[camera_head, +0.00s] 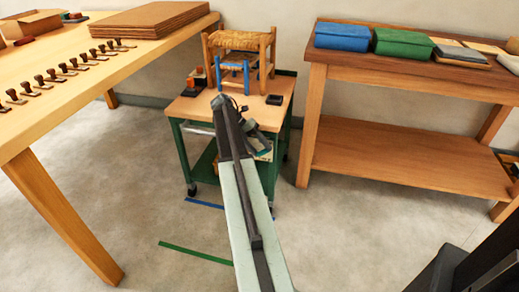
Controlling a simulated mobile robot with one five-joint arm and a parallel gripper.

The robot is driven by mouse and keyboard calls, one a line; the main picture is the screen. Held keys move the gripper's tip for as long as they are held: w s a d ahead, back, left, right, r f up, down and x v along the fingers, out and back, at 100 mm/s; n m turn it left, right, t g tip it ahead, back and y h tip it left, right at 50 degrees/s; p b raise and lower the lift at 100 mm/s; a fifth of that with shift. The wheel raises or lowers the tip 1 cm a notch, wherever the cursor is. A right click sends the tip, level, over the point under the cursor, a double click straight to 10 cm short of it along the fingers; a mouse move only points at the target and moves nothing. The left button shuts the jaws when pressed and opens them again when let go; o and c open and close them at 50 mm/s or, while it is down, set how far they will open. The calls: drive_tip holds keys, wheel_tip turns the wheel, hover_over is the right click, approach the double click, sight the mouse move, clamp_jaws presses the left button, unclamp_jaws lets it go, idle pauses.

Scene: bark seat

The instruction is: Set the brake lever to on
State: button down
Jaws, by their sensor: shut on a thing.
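A small trolley (190,106) with a wooden top and green legs on casters stands in the middle. My arm reaches up the picture to its front side. My gripper (264,148), dark and small, is at the trolley's front right, below the top's edge, beside a pale plate. It is shut on what appears to be the brake lever, which is mostly hidden by the fingers and arm. The lever's setting cannot be told from this view.
On the trolley stand a small wooden seat frame (266,45) with a bark top and a dark block (274,100). A long table (60,92) with stamps is left; a two-tier bench (400,160) is right. Green (195,252) and blue (204,203) strips mark the open floor.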

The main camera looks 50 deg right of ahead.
drive_tip(key=c, duration=0.5)
unclamp_jaws()
drive_tip(key=shift+r, duration=0.1)
drive_tip(key=p+v, duration=0.6)
drive_tip(key=v, duration=0.1)
drive_tip(key=shift+w+a+r, duration=0.1)
drive_tip(key=shift+w+r, duration=0.15)
